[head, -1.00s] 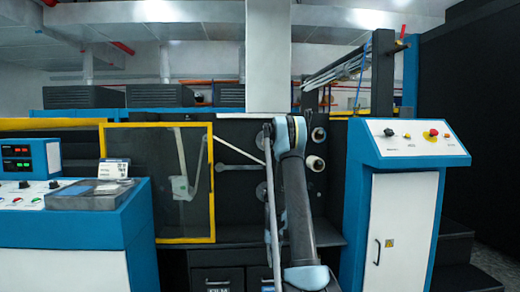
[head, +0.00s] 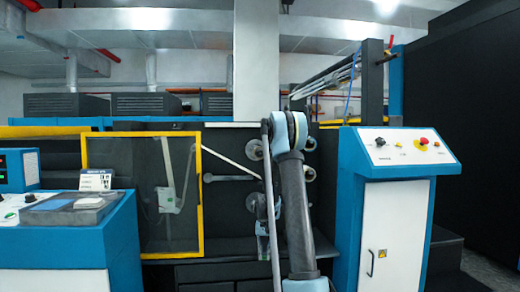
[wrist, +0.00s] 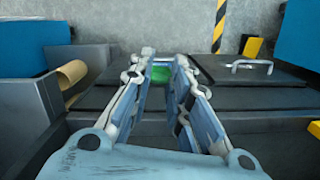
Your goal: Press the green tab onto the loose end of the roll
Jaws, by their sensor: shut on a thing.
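In the wrist view my gripper (wrist: 161,70) has its two fingers close together on a small green tab (wrist: 161,74), held at the fingertips above a dark surface. A tan roll (wrist: 72,73) shows at the left of the wrist view, apart from the gripper. In the head view my arm covers most of the gripper. I cannot make out a loose end on any roll.
A yellow-framed clear guard (head: 200,190) stands left of the arm. A blue console with buttons (head: 405,150) stands at the right, another control desk (head: 70,240) at the left. The wrist view shows a dark lid with a metal handle (wrist: 250,64).

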